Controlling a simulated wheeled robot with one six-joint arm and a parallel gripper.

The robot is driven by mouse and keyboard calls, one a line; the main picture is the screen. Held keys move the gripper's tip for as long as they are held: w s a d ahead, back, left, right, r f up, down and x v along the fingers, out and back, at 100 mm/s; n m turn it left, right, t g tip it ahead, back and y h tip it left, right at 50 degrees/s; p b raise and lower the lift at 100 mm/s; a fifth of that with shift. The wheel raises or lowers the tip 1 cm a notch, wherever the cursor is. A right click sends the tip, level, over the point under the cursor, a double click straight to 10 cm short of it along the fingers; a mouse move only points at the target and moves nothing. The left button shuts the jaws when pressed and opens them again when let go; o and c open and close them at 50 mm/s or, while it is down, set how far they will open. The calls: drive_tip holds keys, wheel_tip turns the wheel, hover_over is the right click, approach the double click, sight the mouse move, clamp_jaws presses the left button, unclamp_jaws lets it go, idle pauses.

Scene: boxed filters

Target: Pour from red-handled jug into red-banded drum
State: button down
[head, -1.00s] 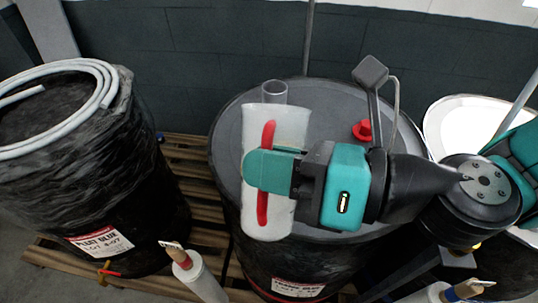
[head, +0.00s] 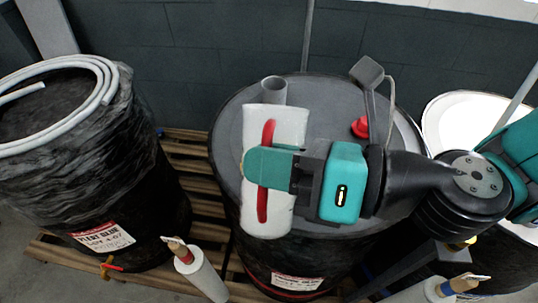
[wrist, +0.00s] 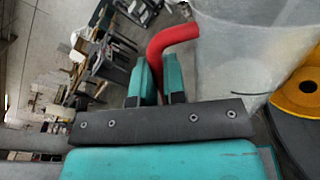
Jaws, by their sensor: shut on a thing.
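My gripper (head: 268,167) is shut on the red handle (head: 268,205) of a whitish jug (head: 288,215). In the head view the jug is above the left part of the lid of the middle black drum (head: 225,135). In the wrist view my fingers (wrist: 160,85) are on either side of the red handle (wrist: 175,36), and the translucent jug (wrist: 250,45) is at the right. A grey tube (head: 273,90) shows just beyond the jug's far end. I cannot tell whether anything flows; the jug's mouth is not clear.
A wrapped drum (head: 130,160) with a pale hose (head: 110,85) coiled on top stands at left. A red cap (head: 361,127) is on the middle lid. A white-topped drum (head: 460,115) is at right. A wooden pallet (head: 185,150) lies below. A yellow part (wrist: 300,92) is near the jug.

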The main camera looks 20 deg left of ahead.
drive_tip(key=shift+w+a+r+m+g+p, duration=0.25)
drive_tip(key=shift+m+p, duration=0.35)
drive_tip(key=shift+p, duration=0.75)
drive_tip(key=shift+w+d+f+m+g+p, duration=0.1)
drive_tip(key=shift+w+m+p, duration=0.4)
drive_tip(key=shift+p, duration=0.8)
idle(1.4)
drive_tip(key=shift+w+a+f+m+h+p, duration=0.15)
drive_tip(key=shift+w+f+m+h+p, duration=0.15)
drive_tip(key=shift+m+p, duration=0.65)
drive_tip(key=shift+w+a+f+m+h+p, duration=0.15)
drive_tip(key=shift+w+m+p, duration=0.25)
drive_tip(key=shift+p, duration=1.15)
idle(1.4)
